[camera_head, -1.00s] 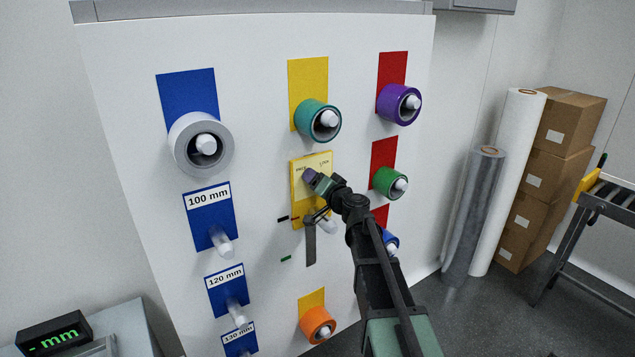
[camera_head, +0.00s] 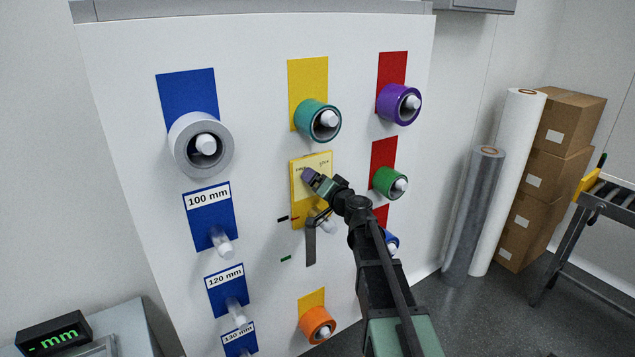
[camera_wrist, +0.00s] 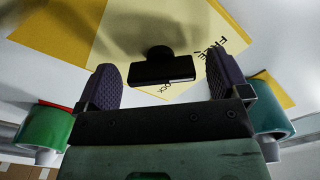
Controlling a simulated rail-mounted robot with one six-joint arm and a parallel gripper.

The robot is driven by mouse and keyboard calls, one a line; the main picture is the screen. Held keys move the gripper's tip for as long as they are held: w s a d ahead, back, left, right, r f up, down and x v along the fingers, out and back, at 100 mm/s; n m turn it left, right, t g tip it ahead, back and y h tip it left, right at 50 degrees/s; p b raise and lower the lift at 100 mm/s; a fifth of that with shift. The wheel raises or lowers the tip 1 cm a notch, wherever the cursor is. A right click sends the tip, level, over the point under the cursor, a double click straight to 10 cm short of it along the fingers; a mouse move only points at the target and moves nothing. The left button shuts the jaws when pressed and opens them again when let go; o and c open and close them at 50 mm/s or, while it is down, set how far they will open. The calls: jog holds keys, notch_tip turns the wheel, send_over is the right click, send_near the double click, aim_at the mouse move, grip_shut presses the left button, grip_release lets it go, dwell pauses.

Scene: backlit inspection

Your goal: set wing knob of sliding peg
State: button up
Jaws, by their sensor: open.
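The black wing knob (camera_wrist: 161,69) shows in the wrist view on a yellow plate (camera_wrist: 195,38) with printed words, one reading FREE and the other partly hidden. Its wing lies roughly level across that picture. My gripper (camera_wrist: 163,80) is open, with one ridged finger on each side of the knob and a visible gap to each. In the head view my gripper (camera_head: 309,175) is at the yellow plate (camera_head: 298,212) and hides the knob. The white sliding peg (camera_head: 328,227) shows partly behind my arm, near the dark slot (camera_head: 310,248) below the plate.
On the white board (camera_head: 260,140), a teal roll (camera_head: 304,122) sits above the plate, a green roll (camera_head: 382,184) to the right and an orange roll (camera_head: 310,323) below. Blue-labelled pegs (camera_head: 222,243) stand to the left.

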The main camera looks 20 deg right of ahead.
jog(key=v, duration=1)
jog(key=s+a+f+n+g+h, duration=0.2)
jog(key=s+a+f+g, duration=0.3)
jog(key=s+f+g, duration=0.3)
jog(key=s+a+f+n+g+h, duration=0.3)
jog(key=s+a+f+g, duration=0.3)
jog(key=s, duration=0.8)
jog(key=shift+s+f+n+g, duration=0.3)
jog(key=shift+s+f+g, duration=0.1)
jog(key=shift+f+g, duration=1.25)
